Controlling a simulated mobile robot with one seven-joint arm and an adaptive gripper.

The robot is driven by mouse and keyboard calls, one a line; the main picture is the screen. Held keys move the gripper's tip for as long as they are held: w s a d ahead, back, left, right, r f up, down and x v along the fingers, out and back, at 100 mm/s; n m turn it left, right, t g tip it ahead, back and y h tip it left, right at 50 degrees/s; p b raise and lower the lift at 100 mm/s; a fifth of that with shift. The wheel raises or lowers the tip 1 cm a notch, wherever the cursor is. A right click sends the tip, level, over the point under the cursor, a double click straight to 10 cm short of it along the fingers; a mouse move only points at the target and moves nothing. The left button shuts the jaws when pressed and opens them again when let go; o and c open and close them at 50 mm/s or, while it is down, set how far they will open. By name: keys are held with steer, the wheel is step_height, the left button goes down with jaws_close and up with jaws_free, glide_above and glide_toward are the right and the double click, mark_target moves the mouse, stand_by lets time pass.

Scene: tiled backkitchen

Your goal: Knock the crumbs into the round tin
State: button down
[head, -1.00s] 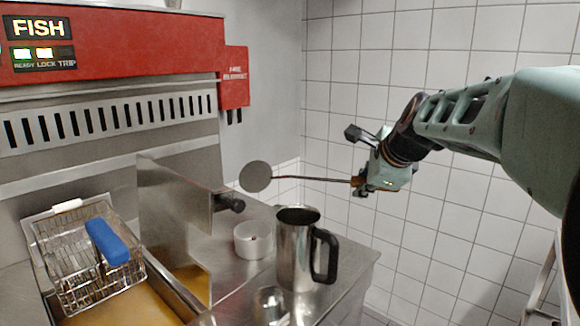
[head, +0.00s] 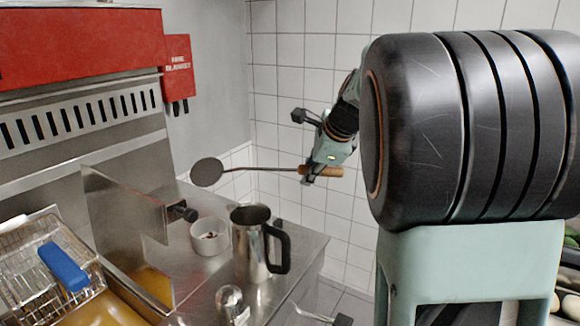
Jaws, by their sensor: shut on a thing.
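My gripper (head: 307,172) is shut on the wooden handle (head: 325,171) of a skimmer. The skimmer's thin shaft runs left to a dark round flat head (head: 207,172). The head hangs above the round tin (head: 196,240) in the picture, apart from it. The tin is a small pale open pot on the steel counter. Small dark crumbs show inside it. Whether any crumbs cling to the skimmer head is too small to tell.
A tall steel jug (head: 249,245) with a black handle stands just right of the tin. A shiny rounded item (head: 229,301) is in front. A fryer basket (head: 25,285) with a blue grip sits at left over oil. An upright steel panel (head: 125,210) stands left of the tin.

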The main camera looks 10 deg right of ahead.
steer(key=shift+w+d+r+m+g+y+p, duration=0.25)
steer(key=shift+g+p, duration=0.4)
steer(key=shift+p, duration=1.9)
steer(key=shift+w+r+g+y+p, duration=0.25)
steer(key=shift+g+p, duration=0.45)
steer(key=shift+p, duration=1.8)
steer(key=shift+w+d+r+m+g+y+p, duration=0.25)
steer(key=shift+g+p, duration=0.4)
steer(key=shift+p, duration=1.9)
steer(key=shift+w+a+p, duration=0.15)
steer(key=shift+p, duration=0.4)
steer(key=shift+w+f+g+y, duration=0.25)
steer(key=shift+w+g+y, duration=0.1)
steer(key=shift+g, duration=0.55)
steer(key=shift+s+b, duration=0.1)
steer(key=shift+b, duration=0.2)
